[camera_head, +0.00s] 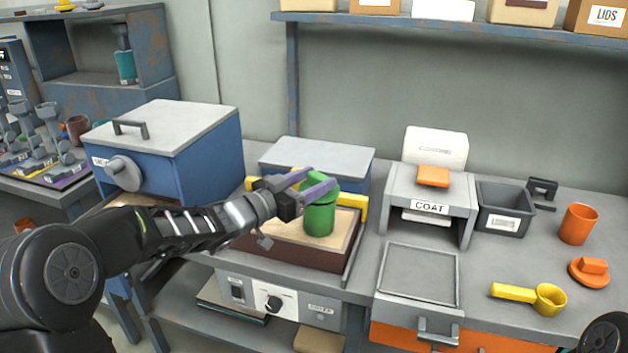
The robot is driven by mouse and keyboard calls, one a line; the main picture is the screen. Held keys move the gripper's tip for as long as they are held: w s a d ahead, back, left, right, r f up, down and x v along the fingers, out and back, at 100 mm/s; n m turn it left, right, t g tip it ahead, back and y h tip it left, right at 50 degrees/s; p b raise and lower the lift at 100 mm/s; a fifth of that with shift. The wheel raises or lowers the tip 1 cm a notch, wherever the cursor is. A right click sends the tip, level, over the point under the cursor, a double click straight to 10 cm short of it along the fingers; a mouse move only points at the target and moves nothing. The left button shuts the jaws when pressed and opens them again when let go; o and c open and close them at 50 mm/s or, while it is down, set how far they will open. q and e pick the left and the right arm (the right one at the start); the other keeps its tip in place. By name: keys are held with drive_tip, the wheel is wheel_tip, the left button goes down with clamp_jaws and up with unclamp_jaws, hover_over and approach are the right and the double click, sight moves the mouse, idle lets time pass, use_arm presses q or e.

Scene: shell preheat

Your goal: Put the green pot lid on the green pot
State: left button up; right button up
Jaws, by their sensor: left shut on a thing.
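The green pot (320,220) stands upright on the sand-coloured bed of a brown-sided tray (333,258) in the middle of the bench. My left gripper (322,180) reaches in from the left, its purple fingers at the top of the pot. It is shut on the green pot lid (316,178), which shows between and behind the fingers. The fingers hide much of the lid and the pot's rim, so I cannot tell whether the lid touches the pot. My right gripper is out of view.
A yellow-handled grey-lidded box (318,158) is close behind the pot. A blue oven (170,150) stands left, the COAT stand (430,195) right.

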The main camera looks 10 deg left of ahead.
use_arm(q)
drive_tip(key=shift+f+b, duration=0.4)
drive_tip(key=shift+f, duration=0.2)
idle(0.5)
drive_tip(key=o, duration=1.1)
drive_tip(key=p+v, duration=0.2)
drive_tip(key=v, duration=0.9)
idle(0.4)
